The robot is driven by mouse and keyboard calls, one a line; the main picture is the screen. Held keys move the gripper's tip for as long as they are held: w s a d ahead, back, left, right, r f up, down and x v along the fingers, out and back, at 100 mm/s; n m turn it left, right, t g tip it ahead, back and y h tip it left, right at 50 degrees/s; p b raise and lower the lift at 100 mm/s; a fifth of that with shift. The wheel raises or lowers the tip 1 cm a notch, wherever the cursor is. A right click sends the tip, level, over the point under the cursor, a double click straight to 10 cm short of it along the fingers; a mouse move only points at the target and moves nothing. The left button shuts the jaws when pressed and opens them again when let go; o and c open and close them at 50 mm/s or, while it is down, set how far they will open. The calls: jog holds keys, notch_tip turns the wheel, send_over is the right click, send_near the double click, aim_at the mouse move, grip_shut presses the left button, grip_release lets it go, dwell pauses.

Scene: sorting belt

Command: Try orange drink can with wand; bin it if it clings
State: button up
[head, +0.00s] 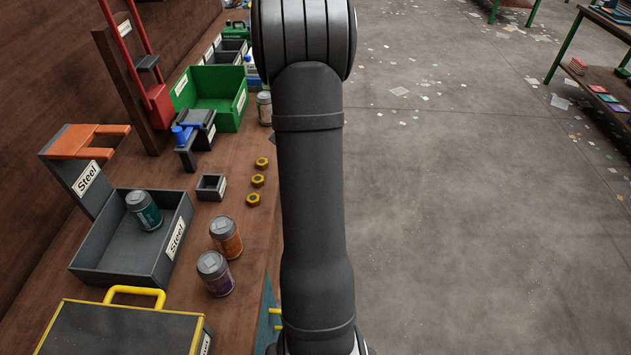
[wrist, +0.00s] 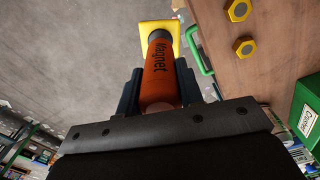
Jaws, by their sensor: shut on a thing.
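The orange drink can (head: 226,237) stands upright on the bench in the head view, right of the grey Steel bin (head: 120,276). A teal can (head: 143,210) is inside that bin. My gripper (wrist: 158,95) is shut on an orange wand marked Magnet (wrist: 158,75) in the wrist view. A yellow square piece (wrist: 160,30) shows at the wand's far end; I cannot tell if it is part of the wand. The wand appears beside the bench edge, clear of the orange can. In the head view my arm hides the gripper and wand.
A purple can (head: 214,273) stands close to the orange can. Several hex nuts (head: 258,181) and a small grey tray (head: 211,187) lie behind. A green bin (head: 212,98) is farther back, a yellow-handled toolbox (head: 120,330) in front. A steel-labelled stand (head: 85,165) rises behind the bin.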

jog(key=s+a+r+n, duration=0.4)
jog(key=s+a+r, duration=0.4)
jog(key=a+r, duration=0.45)
jog(key=s+a+r+n, duration=0.2)
jog(key=s+r+n, duration=0.1)
jog(key=s+r, duration=0.3)
jog(key=s+a+r+n, duration=0.2)
jog(key=s+r, duration=0.2)
jog(key=s, duration=0.5)
jog(key=shift+w+a+f, duration=0.15)
jog(key=shift+f, duration=3.1)
jog(key=shift+r, duration=0.15)
notch_tip(320, 180, up, 7)
jog(key=shift+w+f, duration=0.1)
jog(key=shift+f, duration=0.1)
